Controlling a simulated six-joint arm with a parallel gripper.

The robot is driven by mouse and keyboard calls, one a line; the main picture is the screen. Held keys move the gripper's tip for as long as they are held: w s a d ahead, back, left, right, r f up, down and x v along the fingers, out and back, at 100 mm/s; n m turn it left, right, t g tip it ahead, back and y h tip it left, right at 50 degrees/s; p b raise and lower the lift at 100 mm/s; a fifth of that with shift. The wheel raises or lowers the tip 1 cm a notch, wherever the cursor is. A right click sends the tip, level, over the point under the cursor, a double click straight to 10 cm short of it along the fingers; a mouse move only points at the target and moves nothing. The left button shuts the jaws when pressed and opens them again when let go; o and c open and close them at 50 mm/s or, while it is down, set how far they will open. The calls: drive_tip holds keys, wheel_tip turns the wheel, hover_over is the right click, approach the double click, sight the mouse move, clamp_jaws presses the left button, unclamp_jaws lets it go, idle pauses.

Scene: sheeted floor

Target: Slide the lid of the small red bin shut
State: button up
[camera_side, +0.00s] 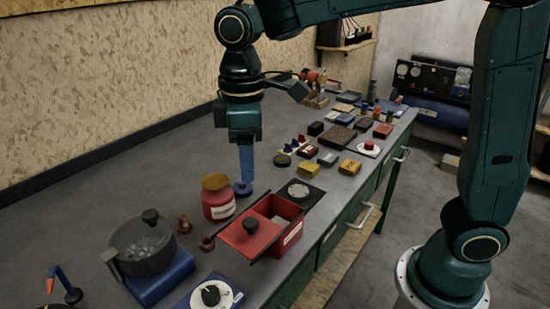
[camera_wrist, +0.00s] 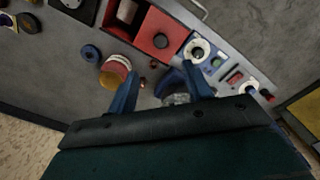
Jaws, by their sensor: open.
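The small red bin (camera_side: 291,236) sits near the bench's front edge, in dark rails. Its red lid (camera_side: 240,238) with a dark round knob (camera_side: 250,225) is slid to the near left, leaving the far right part open, with something pale inside. In the wrist view the bin (camera_wrist: 126,34) and lid (camera_wrist: 170,25) are at the top, the knob (camera_wrist: 160,40) facing up. My gripper (camera_side: 246,180) points down behind the bin, beyond the red jar, apart from the lid. In the wrist view its blue fingers (camera_wrist: 161,70) are spread, and I see nothing held.
A dark pot (camera_side: 143,245) on a blue base is at the left. Several small boxes fill the far bench. The bench at the back left is clear.

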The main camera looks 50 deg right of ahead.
sight(250, 222)
drive_tip(key=shift+a+f, duration=0.1)
drive_tip(key=shift+f, duration=0.1)
wheel_tip(250, 222, down, 14)
drive_tip(key=shift+r, duration=0.2)
idle(0.7)
